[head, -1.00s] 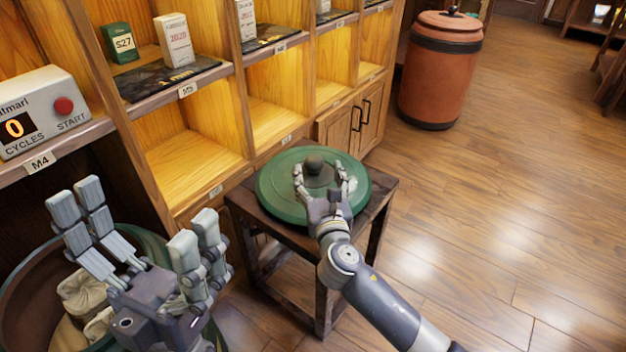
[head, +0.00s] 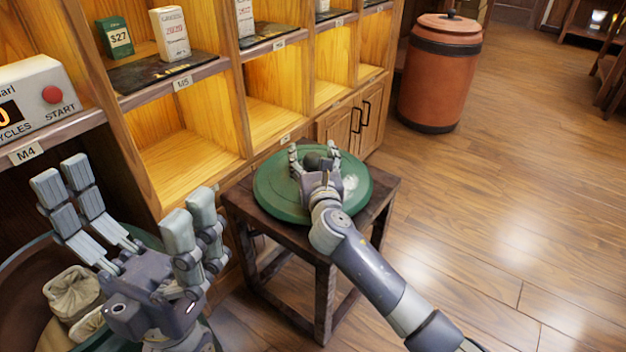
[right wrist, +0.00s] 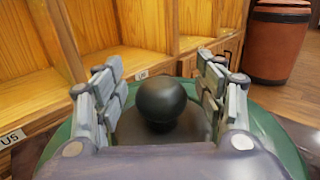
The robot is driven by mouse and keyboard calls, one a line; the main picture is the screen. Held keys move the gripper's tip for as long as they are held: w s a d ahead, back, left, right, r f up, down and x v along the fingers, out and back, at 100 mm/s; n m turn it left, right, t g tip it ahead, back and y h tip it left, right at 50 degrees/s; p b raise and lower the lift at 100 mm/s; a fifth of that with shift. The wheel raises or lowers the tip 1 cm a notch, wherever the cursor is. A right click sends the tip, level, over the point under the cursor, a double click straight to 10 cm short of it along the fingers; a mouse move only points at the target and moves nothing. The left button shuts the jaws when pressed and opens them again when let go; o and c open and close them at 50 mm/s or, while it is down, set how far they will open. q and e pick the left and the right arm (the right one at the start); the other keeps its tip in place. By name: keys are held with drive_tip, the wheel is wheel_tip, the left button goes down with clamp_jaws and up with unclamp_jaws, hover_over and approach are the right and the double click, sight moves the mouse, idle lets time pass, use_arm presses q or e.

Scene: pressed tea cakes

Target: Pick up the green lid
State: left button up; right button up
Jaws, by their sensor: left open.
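The green lid (head: 274,196) lies flat on a small dark wooden stand (head: 324,275). Its round dark knob (head: 312,160) shows at the middle of the lid, and the knob (right wrist: 161,101) is large in the right wrist view. My right gripper (head: 314,158) is over the lid, its fingers open on either side of the knob with gaps visible on both sides in the right wrist view. My left gripper (head: 130,205) is open and empty at the lower left, above an open green-rimmed barrel (head: 25,255) with pale sacks (head: 72,294) inside.
A wooden shelf unit (head: 190,165) stands behind the stand, with small boxes (head: 170,33) and a device with a red button (head: 52,94). A lidded orange-brown barrel (head: 440,75) stands at the back right. The floor (head: 500,220) to the right is clear.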

clamp_jaws()
drive_tip(key=shift+r, duration=0.2)
drive_tip(key=shift+r, duration=0.15)
